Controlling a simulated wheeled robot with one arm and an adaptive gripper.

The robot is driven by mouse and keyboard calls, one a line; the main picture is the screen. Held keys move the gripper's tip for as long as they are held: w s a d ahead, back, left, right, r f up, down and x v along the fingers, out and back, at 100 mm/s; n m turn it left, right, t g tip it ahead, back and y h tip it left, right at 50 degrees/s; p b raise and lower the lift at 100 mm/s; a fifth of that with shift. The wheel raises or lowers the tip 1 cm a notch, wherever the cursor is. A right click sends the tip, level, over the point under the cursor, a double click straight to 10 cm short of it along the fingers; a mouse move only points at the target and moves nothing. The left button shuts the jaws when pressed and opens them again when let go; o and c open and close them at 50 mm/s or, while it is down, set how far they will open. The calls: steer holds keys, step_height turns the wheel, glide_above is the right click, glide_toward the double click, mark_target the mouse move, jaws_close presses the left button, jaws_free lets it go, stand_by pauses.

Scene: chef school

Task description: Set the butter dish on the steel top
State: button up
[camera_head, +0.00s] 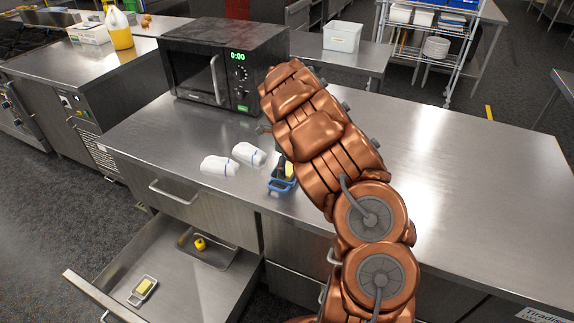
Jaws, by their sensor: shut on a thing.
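A blue butter dish (281,185) with a yellow block of butter in it shows just left of my arm, over the front part of the steel top (440,170). My gripper (283,163) is mostly hidden behind my copper-coloured arm; only a dark part shows at the dish. It is shut on the blue dish. I cannot tell whether the dish touches the steel top or hangs just above it. A second, pale dish with a yellow block (143,290) lies in the open drawer (185,295) below.
Two rolled white cloths (218,166) (249,154) lie left of the blue dish. A microwave (222,68) stands behind them. The drawer also holds a metal tray (218,256) with a small yellow thing (200,244). The steel top right of my arm is clear.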

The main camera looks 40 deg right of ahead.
mark_target(287, 168)
steer(key=o, duration=1.3)
step_height(287, 168, up, 12)
steer(key=b, duration=0.4)
steer(key=s+a+r+n, duration=0.5)
steer(key=s+a+n, duration=0.1)
steer(key=s, duration=0.1)
steer(key=s+a+f+n, duration=0.2)
steer(key=s+a+n, duration=0.4)
steer(key=s+n, duration=0.2)
steer(key=s+a+f+n+g, duration=0.1)
steer(key=s+a+n, duration=0.5)
steer(key=s, duration=0.7)
steer(key=s+a+f+n, duration=0.2)
steer(key=s+a+n, duration=0.4)
steer(key=s+n, duration=0.3)
steer(key=shift+s+a+f+n+g, duration=0.2)
steer(key=shift+s, duration=0.15)
steer(key=shift+s+a+f+n+g, duration=0.15)
steer(key=shift+s+n+g, duration=0.05)
steer(key=shift+s, duration=0.15)
